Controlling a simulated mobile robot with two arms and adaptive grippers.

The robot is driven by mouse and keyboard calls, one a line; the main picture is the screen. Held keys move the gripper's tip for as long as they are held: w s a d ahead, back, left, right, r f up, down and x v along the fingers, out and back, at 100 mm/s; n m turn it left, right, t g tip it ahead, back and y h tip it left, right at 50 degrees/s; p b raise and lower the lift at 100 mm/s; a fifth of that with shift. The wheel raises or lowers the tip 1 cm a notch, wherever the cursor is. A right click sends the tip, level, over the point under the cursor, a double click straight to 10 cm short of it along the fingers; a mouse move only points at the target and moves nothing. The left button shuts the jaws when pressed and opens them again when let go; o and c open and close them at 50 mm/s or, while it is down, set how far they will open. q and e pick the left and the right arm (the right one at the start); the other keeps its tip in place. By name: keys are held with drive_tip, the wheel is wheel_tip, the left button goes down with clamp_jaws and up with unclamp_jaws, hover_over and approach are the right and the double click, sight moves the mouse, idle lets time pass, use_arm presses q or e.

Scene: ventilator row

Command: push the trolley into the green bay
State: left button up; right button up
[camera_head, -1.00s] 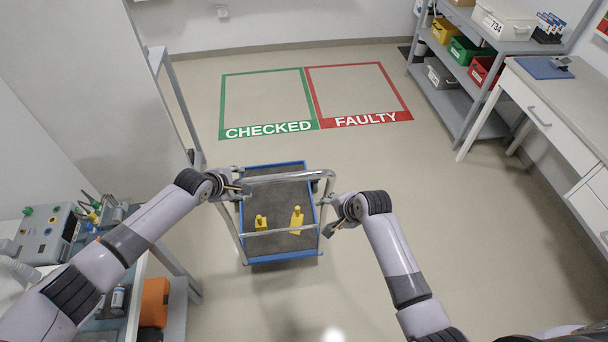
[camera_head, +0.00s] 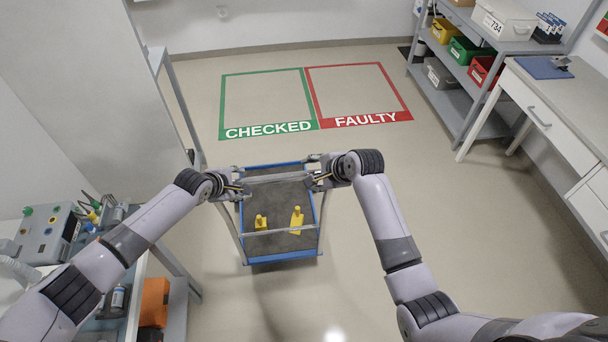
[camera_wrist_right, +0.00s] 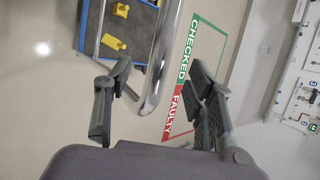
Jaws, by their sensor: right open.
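The trolley (camera_head: 280,205) has a dark deck with a blue rim and a metal push handle, and two yellow items lie on it. It stands in front of the green bay (camera_head: 222,105), a floor outline marked CHECKED, which is empty. My right gripper (camera_head: 318,182) is at the right end of the handle. In the right wrist view its fingers (camera_wrist_right: 158,95) are apart, with the curved handle tube (camera_wrist_right: 163,55) between them. My left gripper (camera_head: 232,186) is at the handle's left end; its jaws are too small to read.
The red FAULTY bay (camera_head: 406,105) adjoins the green one on the right and is empty. A grey shelf (camera_head: 440,100) and a white desk (camera_head: 545,115) stand at right. A bench with equipment (camera_head: 50,235) is at left. Floor between trolley and bays is clear.

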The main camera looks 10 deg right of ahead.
sight(306, 175)
drive_tip(key=shift+x, duration=3.5)
use_arm(q)
drive_tip(key=shift+c, duration=0.4)
use_arm(e)
drive_tip(key=shift+c, duration=0.4)
use_arm(q)
clamp_jaws()
use_arm(e)
clamp_jaws()
